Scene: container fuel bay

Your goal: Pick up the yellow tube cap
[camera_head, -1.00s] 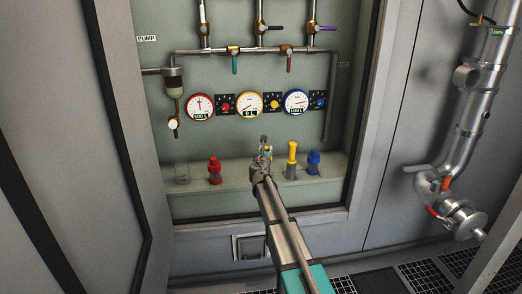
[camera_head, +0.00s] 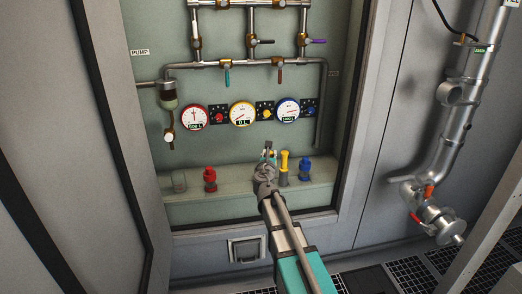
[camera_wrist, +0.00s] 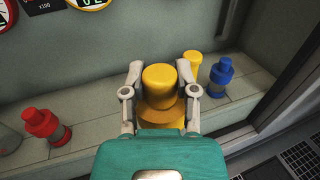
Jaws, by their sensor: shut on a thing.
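The yellow tube cap (camera_wrist: 160,85), a short cylinder with a wider flange below, sits between my two fingers in the wrist view. My gripper (camera_wrist: 161,90) is shut on it, one finger on each side. In the head view my gripper (camera_head: 268,154) is in front of the shelf, and only a little yellow shows between its fingers. A tall yellow tube (camera_head: 284,160) stands upright on the shelf just right of my gripper. Its rounded top (camera_wrist: 193,57) shows behind the right finger in the wrist view.
A blue capped tube (camera_head: 305,169) stands right of the yellow tube. Gauges (camera_head: 243,113) and pipes (camera_head: 245,64) are on the wall above. A frame edges the recess.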

